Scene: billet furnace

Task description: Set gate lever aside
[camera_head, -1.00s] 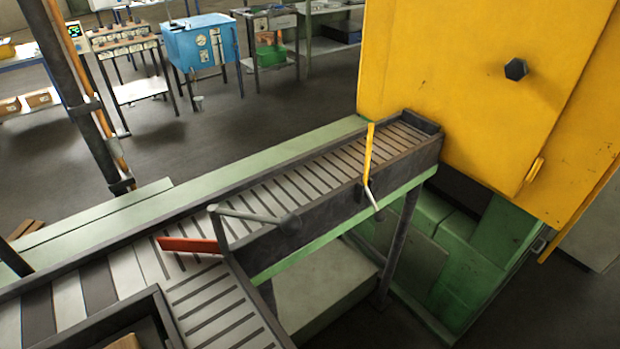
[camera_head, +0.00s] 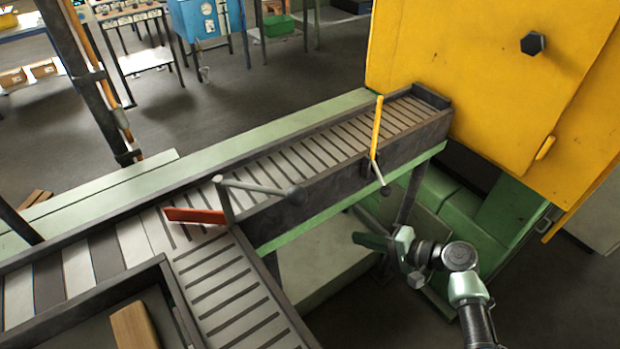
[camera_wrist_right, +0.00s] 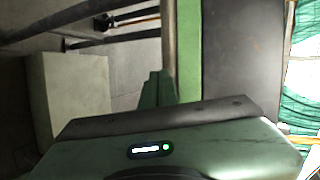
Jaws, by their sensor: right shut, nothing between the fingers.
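A grey lever (camera_head: 258,187) with a ball end stands on a post where two slatted tracks meet. A red-orange flap (camera_head: 193,215) extends left from the same post across the track. Farther up the track, a yellow upright bar (camera_head: 376,128) with a short pale handle (camera_head: 378,172) is fixed to the near side wall. I cannot tell for sure which is the gate lever. My right gripper (camera_head: 358,240) is shut and empty, low in front of the track, below and apart from both levers. Its closed fingers show in the right wrist view (camera_wrist_right: 158,88). My left gripper is not in view.
The slatted track (camera_head: 300,165) leads up to a big yellow cabinet (camera_head: 470,75) on a green base. A pale block (camera_head: 320,260) stands under the track, beside a support leg. A wooden block (camera_head: 134,326) lies in the lower-left bin. Benches stand at the back.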

